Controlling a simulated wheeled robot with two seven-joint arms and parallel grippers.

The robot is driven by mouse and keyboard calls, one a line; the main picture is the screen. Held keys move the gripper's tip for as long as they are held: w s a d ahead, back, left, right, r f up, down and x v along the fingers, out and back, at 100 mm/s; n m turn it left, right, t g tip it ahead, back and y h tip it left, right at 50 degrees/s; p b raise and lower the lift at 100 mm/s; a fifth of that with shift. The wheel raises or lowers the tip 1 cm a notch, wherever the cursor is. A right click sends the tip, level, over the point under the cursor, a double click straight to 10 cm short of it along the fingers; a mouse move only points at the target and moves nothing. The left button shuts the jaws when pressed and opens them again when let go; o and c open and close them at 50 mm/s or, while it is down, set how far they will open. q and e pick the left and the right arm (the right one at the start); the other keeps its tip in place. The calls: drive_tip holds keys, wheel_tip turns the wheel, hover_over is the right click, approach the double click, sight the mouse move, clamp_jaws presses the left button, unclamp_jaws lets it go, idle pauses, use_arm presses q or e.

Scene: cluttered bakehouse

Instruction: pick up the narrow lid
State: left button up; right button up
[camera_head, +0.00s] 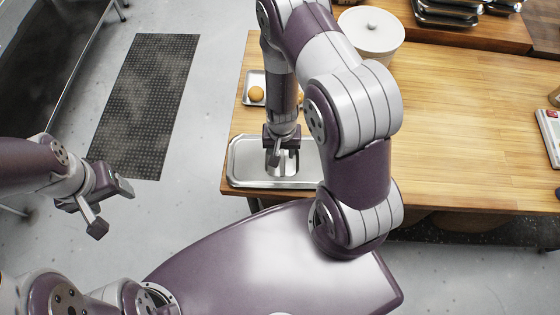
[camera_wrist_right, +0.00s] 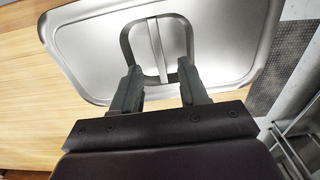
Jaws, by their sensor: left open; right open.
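The narrow lid (camera_head: 243,163) is a shiny steel rectangle with rounded corners, lying at the near left corner of the wooden table. It also shows in the right wrist view (camera_wrist_right: 88,62), with a pale handle strip (camera_wrist_right: 159,50) and a dark loop-shaped outline around it in the middle. My right gripper (camera_head: 283,160) points down over the lid, and its arm hides the lid's right part. In the wrist view its two fingers (camera_wrist_right: 160,90) are open and apart, with the handle strip between them; contact cannot be told. My left gripper (camera_head: 97,213) is open and empty, over the floor at left.
A small tray (camera_head: 250,78) with round buns (camera_head: 257,94) lies behind the lid. Dark trays (camera_head: 447,12) are stacked at the back. A red and white device (camera_head: 549,125) sits at right. The middle tabletop (camera_head: 460,120) is clear.

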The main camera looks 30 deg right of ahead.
sight(282, 160)
drive_tip(key=f, duration=0.5)
drive_tip(key=shift+w+d+f, duration=0.1)
drive_tip(key=shift+d+f, duration=0.15)
drive_tip(key=shift+f, duration=0.05)
clamp_jaws()
drive_tip(key=shift+r, duration=0.1)
